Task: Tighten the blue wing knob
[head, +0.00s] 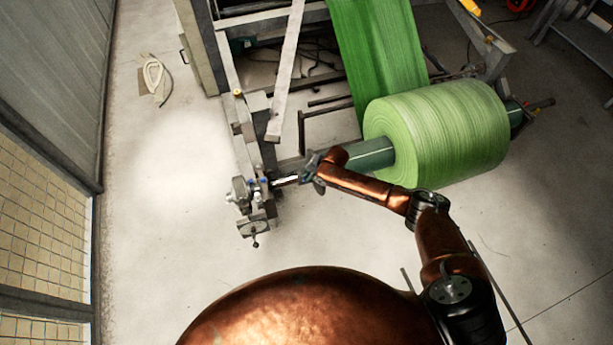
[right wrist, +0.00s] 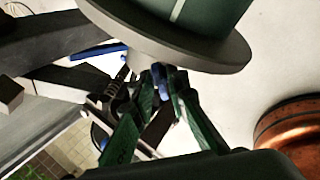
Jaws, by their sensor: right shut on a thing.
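The blue wing knob (right wrist: 160,79) shows in the right wrist view as a small blue piece between the fingertips of my right gripper (right wrist: 163,86). The dark green fingers are shut on it, and they hide part of it. In the head view my right gripper (head: 309,172) is at the left end of the dark green roll shaft, beside the machine's end bracket. The knob cannot be made out clearly there. My left gripper is in neither view.
A large green roll (head: 450,130) sits on the shaft (head: 368,153), with green web rising behind it. The grey end bracket (head: 250,190) carries small blue parts. In the wrist view, a grey round flange (right wrist: 200,58) is close above the fingers.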

